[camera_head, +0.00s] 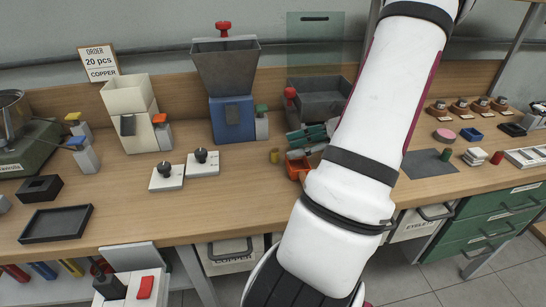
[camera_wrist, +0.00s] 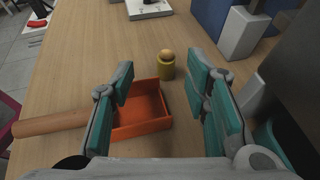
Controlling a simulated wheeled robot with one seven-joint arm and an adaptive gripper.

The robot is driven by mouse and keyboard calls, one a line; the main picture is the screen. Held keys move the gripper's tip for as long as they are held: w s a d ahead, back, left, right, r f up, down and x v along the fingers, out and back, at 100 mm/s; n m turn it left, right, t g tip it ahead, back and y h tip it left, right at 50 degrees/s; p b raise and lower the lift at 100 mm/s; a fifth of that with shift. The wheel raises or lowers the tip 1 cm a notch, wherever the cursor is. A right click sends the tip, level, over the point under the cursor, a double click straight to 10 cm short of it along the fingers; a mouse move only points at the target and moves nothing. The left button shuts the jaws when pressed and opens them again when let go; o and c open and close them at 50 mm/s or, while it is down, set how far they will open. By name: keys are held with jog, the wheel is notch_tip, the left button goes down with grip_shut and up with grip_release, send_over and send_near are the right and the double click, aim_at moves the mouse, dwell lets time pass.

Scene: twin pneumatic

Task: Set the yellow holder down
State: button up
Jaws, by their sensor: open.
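The yellow holder (camera_head: 274,156) is a small upright cylinder standing on the wooden table. In the wrist view the yellow holder (camera_wrist: 167,70) carries a rounded tan top and stands just beyond the orange scoop. My gripper (camera_head: 308,137), with teal finger pads, is to the right of the holder in the head view. In the wrist view my gripper (camera_wrist: 163,92) is open, its fingers spread apart, with the holder ahead of the gap and apart from both fingers. Nothing is held.
An orange scoop (camera_wrist: 150,127) with a wooden handle (camera_wrist: 50,122) lies close below the fingers. A blue-based hopper (camera_head: 232,118) stands behind the holder, and a grey bin (camera_head: 325,95) behind my gripper. Two white knob plates (camera_head: 202,163) lie left. Bare tabletop shows at the front.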

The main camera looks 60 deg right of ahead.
aim_at(276, 149)
jog(key=shift+d+b+x, duration=0.15)
jog(key=shift+b+x, duration=0.1)
jog(key=shift+x, duration=1.35)
jog(key=shift+d+b+x, duration=0.15)
jog(key=shift+b+x, duration=0.1)
jog(key=shift+x, duration=1.35)
jog(key=shift+w, duration=0.15)
grip_shut()
